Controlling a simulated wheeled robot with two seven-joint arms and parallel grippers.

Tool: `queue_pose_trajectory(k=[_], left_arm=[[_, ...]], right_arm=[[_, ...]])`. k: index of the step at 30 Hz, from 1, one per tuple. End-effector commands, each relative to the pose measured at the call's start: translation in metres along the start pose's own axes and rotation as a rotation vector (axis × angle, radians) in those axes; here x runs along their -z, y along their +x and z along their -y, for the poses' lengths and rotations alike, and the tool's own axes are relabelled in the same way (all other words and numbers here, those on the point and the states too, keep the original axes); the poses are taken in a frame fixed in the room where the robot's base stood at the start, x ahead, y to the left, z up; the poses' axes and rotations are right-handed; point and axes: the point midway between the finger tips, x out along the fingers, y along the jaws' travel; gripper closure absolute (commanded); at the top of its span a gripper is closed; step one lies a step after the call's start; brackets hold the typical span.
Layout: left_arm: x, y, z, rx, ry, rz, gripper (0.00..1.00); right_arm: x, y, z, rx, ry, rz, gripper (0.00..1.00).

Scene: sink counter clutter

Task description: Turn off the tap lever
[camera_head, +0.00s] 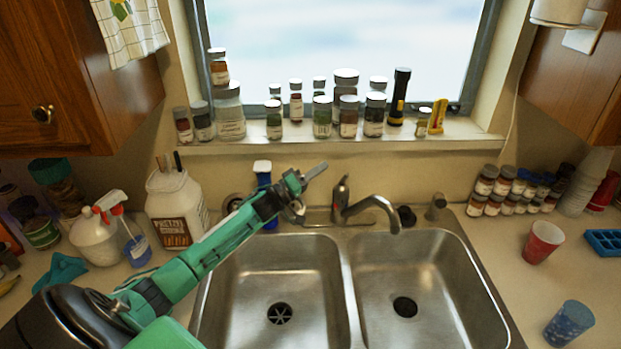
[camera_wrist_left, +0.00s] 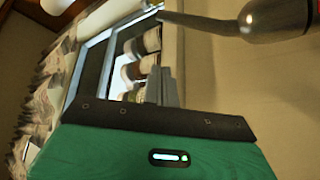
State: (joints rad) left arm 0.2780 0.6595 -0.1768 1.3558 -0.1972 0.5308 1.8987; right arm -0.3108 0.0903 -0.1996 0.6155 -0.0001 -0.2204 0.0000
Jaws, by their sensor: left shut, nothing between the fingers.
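The metal tap (camera_head: 372,207) stands behind the double sink, its spout curving right over the right basin. Its lever (camera_head: 343,182) sits on top of the tap body. My left gripper (camera_head: 318,170) is shut and empty, raised just left of the lever, with a small gap visible between them in the head view. In the left wrist view the grey fingers (camera_wrist_left: 161,86) are together, and part of the tap (camera_wrist_left: 275,18) shows at the upper right, with a thin rod pointing left. My right gripper is not in view.
Two steel basins (camera_head: 348,290) lie in front. Jars (camera_head: 347,118) line the windowsill behind. A large white tub (camera_head: 176,208) and spray bottles stand left. A red cup (camera_head: 541,241) and blue cup (camera_head: 569,322) stand on the right counter.

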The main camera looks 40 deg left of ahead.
Motion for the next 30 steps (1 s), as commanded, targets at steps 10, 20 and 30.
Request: queue_pose_trajectory(k=[10, 20, 30], left_arm=[[-0.013, 0.044, 0.003, 0.0, -0.004, 0.001, 1.0], [-0.038, 0.035, 0.001, 0.0, -0.001, 0.0, 1.0], [-0.038, 0.034, 0.0, -0.001, 0.001, 0.0, 1.0]], right_arm=[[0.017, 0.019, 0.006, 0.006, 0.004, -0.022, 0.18], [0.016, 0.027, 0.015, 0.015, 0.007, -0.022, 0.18], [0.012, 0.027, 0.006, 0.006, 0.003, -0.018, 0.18]])
